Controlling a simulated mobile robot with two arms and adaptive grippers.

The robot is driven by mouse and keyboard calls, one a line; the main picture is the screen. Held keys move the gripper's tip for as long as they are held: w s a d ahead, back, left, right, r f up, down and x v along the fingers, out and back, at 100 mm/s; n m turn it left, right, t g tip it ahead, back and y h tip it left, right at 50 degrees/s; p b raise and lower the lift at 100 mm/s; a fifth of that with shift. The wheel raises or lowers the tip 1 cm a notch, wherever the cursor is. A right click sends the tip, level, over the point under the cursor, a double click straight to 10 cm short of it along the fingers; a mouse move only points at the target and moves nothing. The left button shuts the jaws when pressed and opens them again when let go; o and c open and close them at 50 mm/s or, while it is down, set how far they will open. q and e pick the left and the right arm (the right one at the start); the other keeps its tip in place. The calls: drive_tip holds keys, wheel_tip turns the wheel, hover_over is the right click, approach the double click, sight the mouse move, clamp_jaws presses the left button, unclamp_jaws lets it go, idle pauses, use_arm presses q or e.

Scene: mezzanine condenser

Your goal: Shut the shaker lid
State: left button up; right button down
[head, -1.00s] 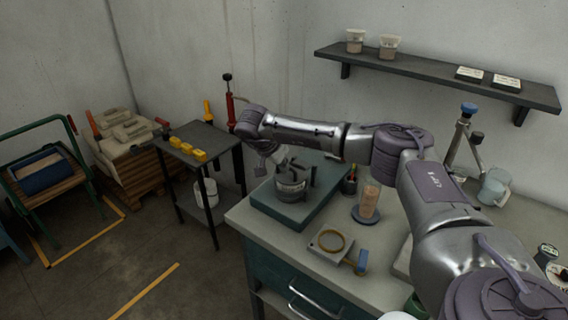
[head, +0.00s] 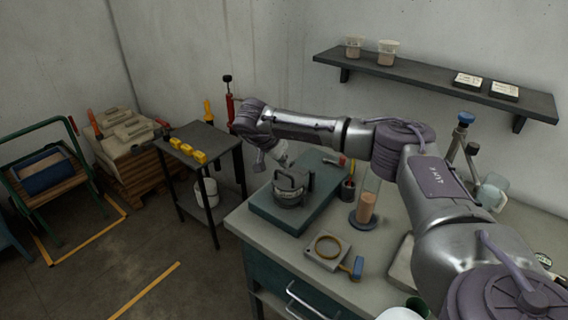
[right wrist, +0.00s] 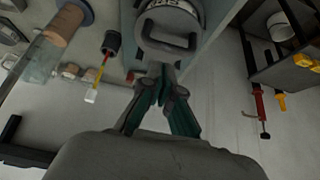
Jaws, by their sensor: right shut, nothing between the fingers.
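The shaker is a dark grey round pot (head: 289,198) on a teal base (head: 312,215) at the far left end of the bench. Its lid (head: 291,181), with a loop handle on top, lies over the pot and looks down; any small gap at the rim is too small to tell. In the right wrist view the lid's handle (right wrist: 166,42) shows just beyond the fingertips. My right gripper (right wrist: 162,80) is shut and empty, close to the handle; I cannot tell whether it touches. My left gripper is not in view.
A cylinder with brown material (head: 367,208) stands right of the base, near a pen cup (head: 347,190). A plate with a yellow ring (head: 328,247) lies in front. A dark side table (head: 200,150) with yellow blocks stands left, across a gap. A shelf (head: 430,80) hangs above.

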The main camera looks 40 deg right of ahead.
drive_tip(key=s+a+f+b, duration=0.1)
drive_tip(key=s+a+b, duration=0.1)
drive_tip(key=a, duration=0.7)
drive_tip(key=shift+s+a+f+b, duration=0.2)
drive_tip(key=shift+s+a+b, duration=0.15)
drive_tip(key=shift+b, duration=0.55)
